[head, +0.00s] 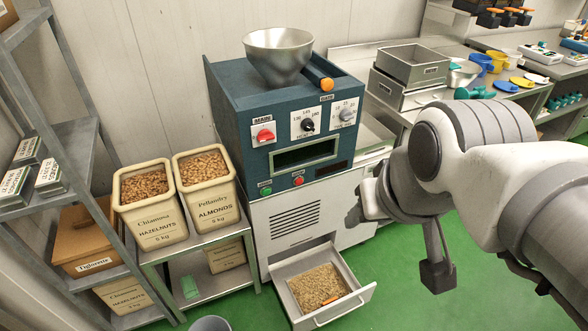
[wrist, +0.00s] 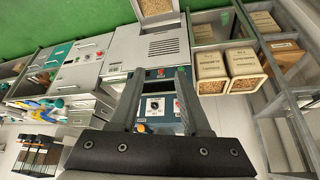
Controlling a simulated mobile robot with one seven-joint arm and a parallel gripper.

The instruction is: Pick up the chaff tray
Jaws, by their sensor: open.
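The chaff tray (head: 355,299) is a light metal drawer pulled out from the bottom of the roaster cabinet, with a bar handle on its front. Brown flakes and a small orange item lie in it. In the wrist view, which is upside down, the tray (wrist: 160,20) is cut off at the top edge. My gripper (head: 353,212) is in front of the cabinet's right side, above the tray and apart from it. In the wrist view its two fingers (wrist: 160,73) are spread with nothing held between them.
The blue roaster (head: 285,120) carries a steel hopper (head: 279,52). Left of it, hazelnut (head: 150,225) and almond (head: 212,205) bins stand on a metal stand. A grey bucket (head: 210,324) is on the floor at the bottom edge. Green floor (head: 400,285) is clear right of the tray.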

